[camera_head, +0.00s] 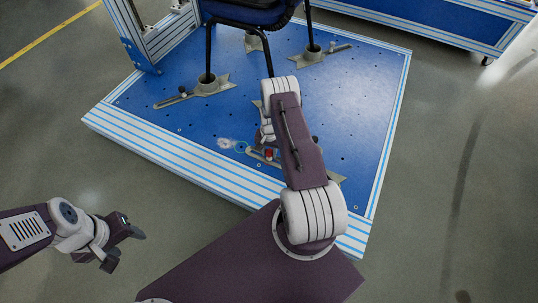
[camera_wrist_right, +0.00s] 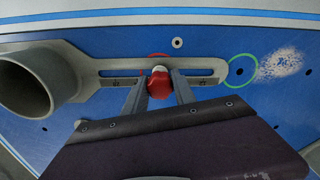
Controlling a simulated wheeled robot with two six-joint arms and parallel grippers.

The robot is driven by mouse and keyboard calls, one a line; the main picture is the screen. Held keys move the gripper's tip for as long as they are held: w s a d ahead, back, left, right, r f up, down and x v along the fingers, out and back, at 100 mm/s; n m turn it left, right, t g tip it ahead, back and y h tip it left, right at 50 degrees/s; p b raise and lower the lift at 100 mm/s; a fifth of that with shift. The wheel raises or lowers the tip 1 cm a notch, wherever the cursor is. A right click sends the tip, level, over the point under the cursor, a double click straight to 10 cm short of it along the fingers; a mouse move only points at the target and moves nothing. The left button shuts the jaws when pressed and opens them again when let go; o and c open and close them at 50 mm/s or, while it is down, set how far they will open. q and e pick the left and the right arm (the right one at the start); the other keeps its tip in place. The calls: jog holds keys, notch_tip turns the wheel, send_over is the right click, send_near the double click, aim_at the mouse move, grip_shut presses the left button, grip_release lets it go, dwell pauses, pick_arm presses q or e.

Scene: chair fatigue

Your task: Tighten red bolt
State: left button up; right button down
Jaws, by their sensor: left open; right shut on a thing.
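The red bolt (camera_wrist_right: 158,84) sits at the slot of a grey slotted bracket (camera_wrist_right: 88,62) on the blue platform. In the right wrist view, my right gripper (camera_wrist_right: 159,88) has one finger on each side of the bolt's red head and is shut on it. In the head view, a small red patch of the bolt (camera_head: 268,154) shows beside my right arm, which hides most of the right gripper and bracket. My left gripper (camera_head: 126,250) is open and empty, over the floor at the lower left.
The blue platform (camera_head: 350,100) has a striped raised edge and several holes. A chair (camera_head: 208,50) stands on it, its legs in other grey brackets (camera_head: 209,85). A green ring (camera_wrist_right: 240,70) and a pale worn patch (camera_wrist_right: 281,62) lie right of the bracket. Grey floor is clear at the left.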

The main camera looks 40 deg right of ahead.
jog(key=shift+m, duration=0.7)
jog(key=m, duration=0.4)
jog(key=c, duration=1)
grip_release()
jog(key=shift+c, duration=0.2)
notch_tip(320, 180, up, 9)
jog(key=p, duration=0.6)
